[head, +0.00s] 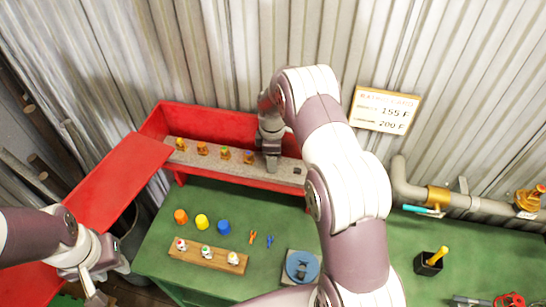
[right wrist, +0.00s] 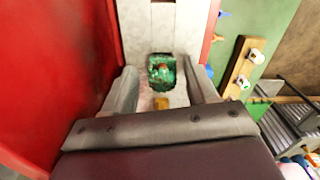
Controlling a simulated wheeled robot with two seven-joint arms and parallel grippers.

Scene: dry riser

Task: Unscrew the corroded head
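A small green, crusted piece with a reddish middle (right wrist: 161,72) sits on the pale shelf in the right wrist view; it looks like the corroded head. My right gripper (head: 271,166) reaches down over the shelf of the red cabinet. In the right wrist view its two fingers (right wrist: 163,78) are apart, one on each side of the green piece, with visible gaps. In the head view the gripper hides this piece. A small brass-coloured piece (right wrist: 161,103) lies nearer the palm. My left gripper (head: 94,284) hangs at the lower left, away from everything; its fingers are unclear.
Several brass heads (head: 225,153) stand along the red cabinet's shelf (head: 285,168). The green bench (head: 165,215) bears coloured caps (head: 202,222), a wooden rack (head: 207,254), a blue round fixture (head: 302,266) and a black cup (head: 428,264). A grey pipe (head: 405,190) with brass fittings runs at right.

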